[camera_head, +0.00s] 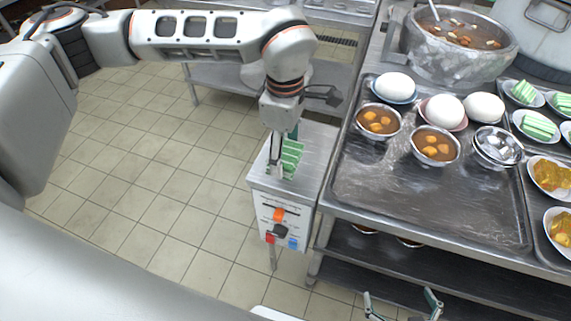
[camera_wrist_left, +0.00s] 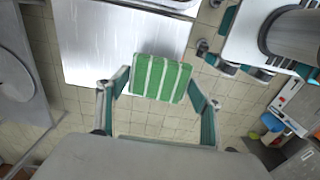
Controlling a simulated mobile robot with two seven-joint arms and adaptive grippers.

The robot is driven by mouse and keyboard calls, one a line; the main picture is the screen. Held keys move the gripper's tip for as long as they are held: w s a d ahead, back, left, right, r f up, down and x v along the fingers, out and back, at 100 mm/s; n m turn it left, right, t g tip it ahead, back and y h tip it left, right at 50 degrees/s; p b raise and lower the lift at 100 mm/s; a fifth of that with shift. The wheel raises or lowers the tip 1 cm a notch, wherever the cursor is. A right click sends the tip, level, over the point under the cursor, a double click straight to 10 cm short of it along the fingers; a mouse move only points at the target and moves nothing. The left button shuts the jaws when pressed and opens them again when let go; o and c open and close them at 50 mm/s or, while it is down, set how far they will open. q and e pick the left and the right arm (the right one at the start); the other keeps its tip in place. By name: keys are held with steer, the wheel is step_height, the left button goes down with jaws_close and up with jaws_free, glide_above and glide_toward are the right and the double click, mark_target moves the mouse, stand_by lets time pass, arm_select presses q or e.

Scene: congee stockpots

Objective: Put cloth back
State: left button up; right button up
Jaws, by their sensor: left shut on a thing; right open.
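A green cloth with pale stripes (camera_head: 292,156) is between the fingers of my left gripper (camera_head: 283,165). In the left wrist view the cloth (camera_wrist_left: 160,78) spans the gap between the two fingertips, so my left gripper is shut on it. In the head view the cloth is seen over the top of a small steel stand (camera_head: 312,150). I cannot tell whether it touches the stand's top. My right gripper (camera_head: 403,304) is open and empty at the bottom edge of the head view, in front of the steel table's lower shelves.
A steel table (camera_head: 430,205) right of the stand holds a large stockpot (camera_head: 455,62), bowls and plates of food. The stand's front panel (camera_head: 285,218) carries small orange, black, red and blue items. Tiled floor (camera_head: 150,170) left of the stand is clear.

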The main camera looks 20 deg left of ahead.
mark_target(285, 166)
arm_select(q)
steer(key=shift+f, duration=2.6)
steer(key=o, duration=1.1)
steer(key=shift+f, duration=0.15)
steer(key=shift+c, duration=0.2)
step_height(285, 166, up, 12)
steer(key=shift+r, duration=0.2)
